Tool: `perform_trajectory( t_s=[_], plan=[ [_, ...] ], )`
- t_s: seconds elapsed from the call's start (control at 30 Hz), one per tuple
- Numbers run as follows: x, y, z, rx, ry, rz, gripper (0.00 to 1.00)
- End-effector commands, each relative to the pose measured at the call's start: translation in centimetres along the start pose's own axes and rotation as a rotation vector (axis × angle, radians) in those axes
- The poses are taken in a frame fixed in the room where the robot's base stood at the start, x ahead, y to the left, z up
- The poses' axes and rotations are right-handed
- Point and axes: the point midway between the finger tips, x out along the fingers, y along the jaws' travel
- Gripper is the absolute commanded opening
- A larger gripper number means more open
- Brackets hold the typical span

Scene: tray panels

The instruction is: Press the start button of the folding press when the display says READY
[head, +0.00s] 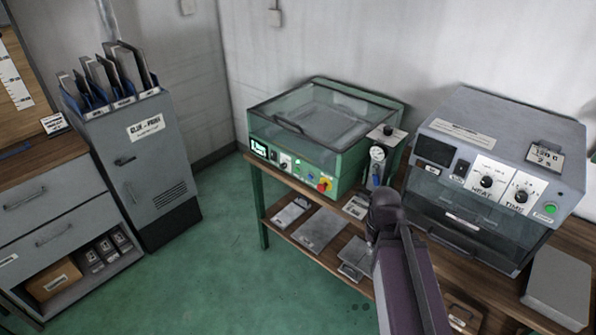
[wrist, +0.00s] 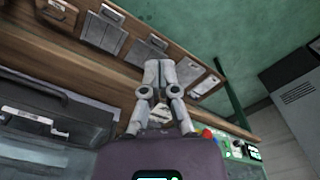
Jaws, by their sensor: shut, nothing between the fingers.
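A green machine (head: 325,182) with a clear lid stands on the bench, its front carrying a small lit display (head: 258,149), knobs and a red-and-yellow button (head: 323,184). The display's text is too small to read. Right of it is a grey machine (head: 500,140) with HEAT and TIME dials, a dark display (head: 434,151) and a green button (head: 550,209). I cannot tell by label which is the folding press. My gripper (head: 385,205) is in front of the bench between them; in the wrist view its fingers (wrist: 158,66) are together and empty, touching no button.
A blue-and-grey device with a gauge (head: 377,155) stands between the machines. The lower shelf (head: 285,227) holds flat plates and trays. A grey block (head: 558,287) lies at the right. A grey cabinet (head: 155,180) stands at the left; the green floor (head: 215,250) between is clear.

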Motion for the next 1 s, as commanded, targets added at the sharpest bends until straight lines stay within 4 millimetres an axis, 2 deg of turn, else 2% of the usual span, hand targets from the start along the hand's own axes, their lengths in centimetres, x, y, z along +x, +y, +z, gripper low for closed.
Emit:
perform_trajectory(
  t_s=[0.17,0.37,0.67,0.87,1.0],
  plan=[
    [1.2,0.0,-1.6,-0.001,0.038,0.037,0.00],
    [3.7,-0.1,-5.9,-0.014,0.155,0.138,0.00],
    [7.1,-1.7,-15.7,-0.073,0.453,0.342,0.00],
    [8.1,-4.7,-22.1,-0.156,0.674,0.448,0.00],
    [8.6,-7.8,-26.1,-0.234,0.828,0.502,0.00]
  ],
)
